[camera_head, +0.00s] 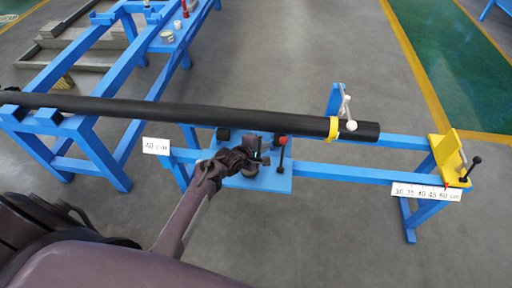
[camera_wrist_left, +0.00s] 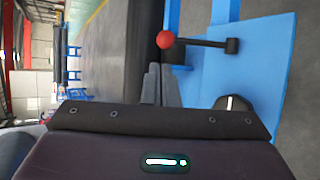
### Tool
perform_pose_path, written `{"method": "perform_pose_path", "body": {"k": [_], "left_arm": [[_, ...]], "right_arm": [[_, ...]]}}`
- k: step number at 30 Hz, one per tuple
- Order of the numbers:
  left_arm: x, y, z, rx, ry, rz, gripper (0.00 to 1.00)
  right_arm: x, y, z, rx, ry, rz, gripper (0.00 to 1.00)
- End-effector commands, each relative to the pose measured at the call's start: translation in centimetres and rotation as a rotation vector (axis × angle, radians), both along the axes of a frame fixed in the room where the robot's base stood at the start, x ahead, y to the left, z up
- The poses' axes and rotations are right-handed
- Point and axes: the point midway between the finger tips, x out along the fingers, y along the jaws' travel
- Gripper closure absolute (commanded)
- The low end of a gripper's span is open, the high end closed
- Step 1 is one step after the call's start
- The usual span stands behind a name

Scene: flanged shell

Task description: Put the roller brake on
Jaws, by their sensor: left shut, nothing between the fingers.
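The roller brake shows as a dark lever with a red ball knob (camera_head: 283,141), standing on the blue plate under the long black pipe (camera_head: 200,112). In the left wrist view the red knob (camera_wrist_left: 165,40) is on a dark rod reaching to a pivot on the blue plate (camera_wrist_left: 262,75). My left gripper (camera_head: 258,160) is over the plate, just left of the lever. In the left wrist view its grey fingers (camera_wrist_left: 157,72) are shut and empty, with the tips close below the knob; I cannot tell whether they touch it. My right gripper is not in view.
A white-balled lever (camera_head: 349,118) stands behind that end. A yellow stop (camera_head: 447,160) with a black-knobbed lever is at the right of the blue frame. Open floor lies in front.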

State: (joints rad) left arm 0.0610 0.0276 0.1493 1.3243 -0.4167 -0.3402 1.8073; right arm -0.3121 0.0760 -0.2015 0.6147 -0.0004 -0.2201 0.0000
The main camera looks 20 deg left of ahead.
Motion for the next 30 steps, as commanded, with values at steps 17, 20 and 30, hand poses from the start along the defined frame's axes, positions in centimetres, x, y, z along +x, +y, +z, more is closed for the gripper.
{"method": "perform_pose_path", "body": {"k": [17,20,30], "left_arm": [[-3.5,1.1,2.3,0.0,0.002,-0.001,1.0],[-3.5,1.1,2.3,0.0,0.002,-0.001,1.0],[-3.7,1.0,1.7,0.013,0.008,-0.009,1.0]], "right_arm": [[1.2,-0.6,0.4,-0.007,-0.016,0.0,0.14],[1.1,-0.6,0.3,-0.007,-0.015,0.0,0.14],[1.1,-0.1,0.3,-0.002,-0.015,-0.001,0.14]]}}
